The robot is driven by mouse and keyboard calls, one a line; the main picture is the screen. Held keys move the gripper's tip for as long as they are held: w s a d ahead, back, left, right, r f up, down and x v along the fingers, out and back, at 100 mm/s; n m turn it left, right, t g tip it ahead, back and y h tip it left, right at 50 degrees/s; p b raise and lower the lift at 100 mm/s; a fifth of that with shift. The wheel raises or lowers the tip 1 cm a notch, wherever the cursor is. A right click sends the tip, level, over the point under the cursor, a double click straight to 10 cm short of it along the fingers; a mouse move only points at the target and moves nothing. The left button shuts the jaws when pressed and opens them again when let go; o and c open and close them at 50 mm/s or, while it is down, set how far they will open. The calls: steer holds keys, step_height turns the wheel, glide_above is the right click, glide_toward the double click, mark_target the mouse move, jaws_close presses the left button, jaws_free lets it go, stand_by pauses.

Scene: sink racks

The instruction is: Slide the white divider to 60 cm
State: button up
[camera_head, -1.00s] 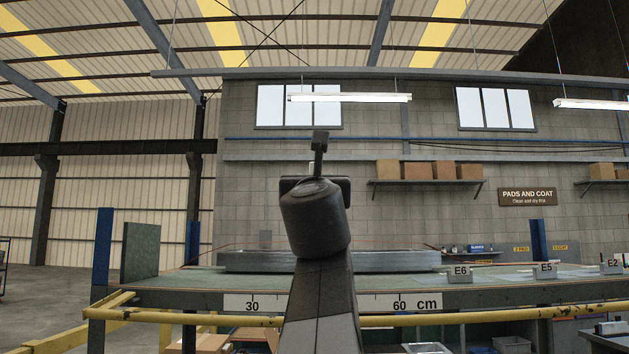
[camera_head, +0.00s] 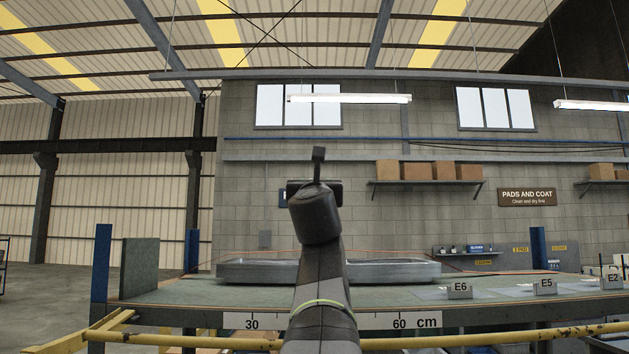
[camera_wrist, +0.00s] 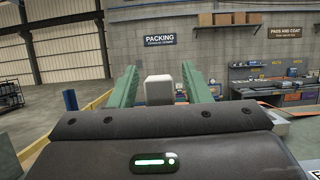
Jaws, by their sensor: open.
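In the wrist view my gripper (camera_wrist: 160,72) has its two green fingers spread apart. A pale, rounded block (camera_wrist: 159,91) shows in the gap between them, with space on both sides. It may be part of the white divider, but its lower part is hidden by the gripper body. In the head view my arm stands in the middle, and its end hides the fingers. No white divider can be made out there. The white scale (camera_head: 400,321) on the bench's front edge reads 30 at left and 60 cm at right; my arm covers its middle.
A long grey metal tray or sink (camera_head: 395,270) lies on the green bench top (camera_head: 180,291) behind my arm. Tag blocks E6 (camera_head: 460,288), E5 (camera_head: 545,285) and E2 stand at right. A yellow rail (camera_head: 480,339) runs along the front. A green panel (camera_head: 140,268) stands at left.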

jaws_close()
steer(key=shift+d, duration=0.1)
steer(key=d, duration=1.7)
steer(key=shift+d, duration=0.15)
